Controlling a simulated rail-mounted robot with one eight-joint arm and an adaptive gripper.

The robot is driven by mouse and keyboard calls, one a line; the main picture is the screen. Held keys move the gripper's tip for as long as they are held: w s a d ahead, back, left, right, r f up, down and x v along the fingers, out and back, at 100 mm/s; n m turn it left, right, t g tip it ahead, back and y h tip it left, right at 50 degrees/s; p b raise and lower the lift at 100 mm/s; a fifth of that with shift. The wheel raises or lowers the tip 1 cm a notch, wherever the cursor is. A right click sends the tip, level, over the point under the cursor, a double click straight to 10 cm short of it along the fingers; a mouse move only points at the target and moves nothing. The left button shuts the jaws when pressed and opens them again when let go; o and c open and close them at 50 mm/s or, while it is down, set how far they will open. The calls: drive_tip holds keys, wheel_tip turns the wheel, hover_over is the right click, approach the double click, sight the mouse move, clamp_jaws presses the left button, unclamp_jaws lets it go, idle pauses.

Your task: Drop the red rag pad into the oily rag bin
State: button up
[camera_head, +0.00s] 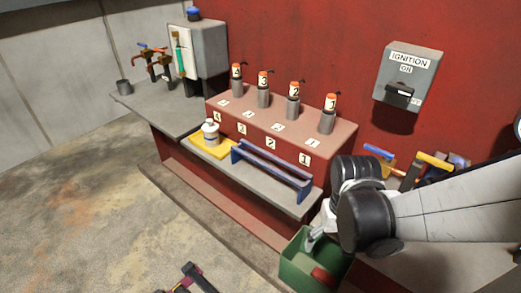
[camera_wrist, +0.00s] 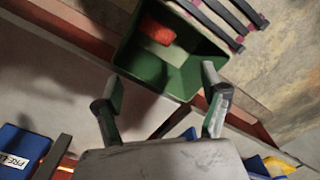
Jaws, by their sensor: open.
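The red rag pad (camera_head: 323,276) lies inside the green bin (camera_head: 292,272), at its bottom. In the wrist view the red pad (camera_wrist: 157,31) rests in a corner of the green bin (camera_wrist: 205,48), flat against the floor and near a wall. My gripper (camera_wrist: 160,85) is open, its two fingers spread with nothing between them. It is above the near rim of the bin and apart from the pad. In the head view my gripper (camera_head: 313,236) is partly hidden by my arm, over the bin's back edge.
A grey bench (camera_head: 240,172) carries a blue rack (camera_head: 270,168) and a white bottle (camera_head: 210,133) on a yellow mat (camera_head: 222,151). A red block (camera_head: 290,128) with several numbered cylinders stands behind. An ignition box (camera_head: 408,76) hangs on the red wall. The floor at left is clear.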

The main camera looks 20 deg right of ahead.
wheel_tip(320, 180, up, 11)
idle(0.8)
drive_tip(key=w+a+r+n+t, duration=0.3)
drive_tip(key=w+a+r+t, duration=0.3)
drive_tip(key=a, duration=0.3)
drive_tip(key=shift+t, duration=0.6)
drive_tip(key=shift+r, duration=0.1)
idle(1.2)
